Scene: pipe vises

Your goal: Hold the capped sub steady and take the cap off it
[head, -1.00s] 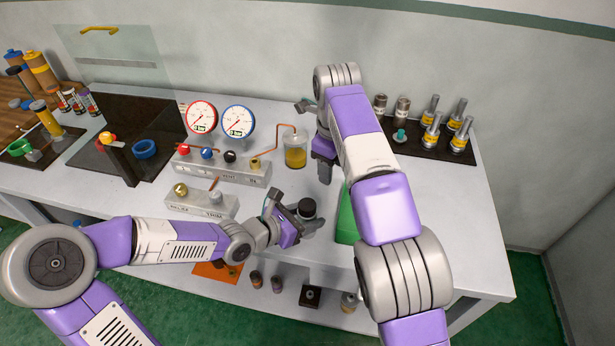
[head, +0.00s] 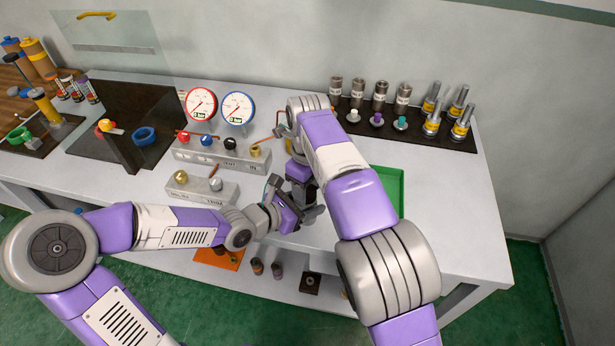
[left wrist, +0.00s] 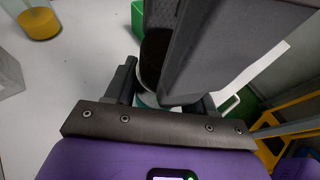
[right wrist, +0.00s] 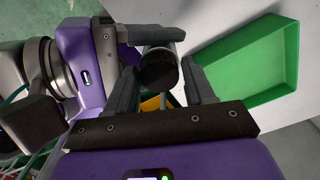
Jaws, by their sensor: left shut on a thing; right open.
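The capped sub, with its round black cap (right wrist: 158,68), is held by my left gripper (head: 298,208), which comes in from the left and is shut on the sub below the cap. In the left wrist view the dark capped sub (left wrist: 154,48) shows between the fingers, partly covered by my right gripper. My right gripper (right wrist: 162,90) is open, with one finger on each side of the cap; I cannot tell whether either touches it. In the head view my right arm and gripper (head: 303,188) hide most of the cap and sub.
A green tray (right wrist: 245,70) lies beside the grippers, partly behind my right arm in the head view. A dark mat with several fittings (head: 455,142) is at the back right. A valve block (head: 222,157) and two gauges (head: 238,113) stand to the left.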

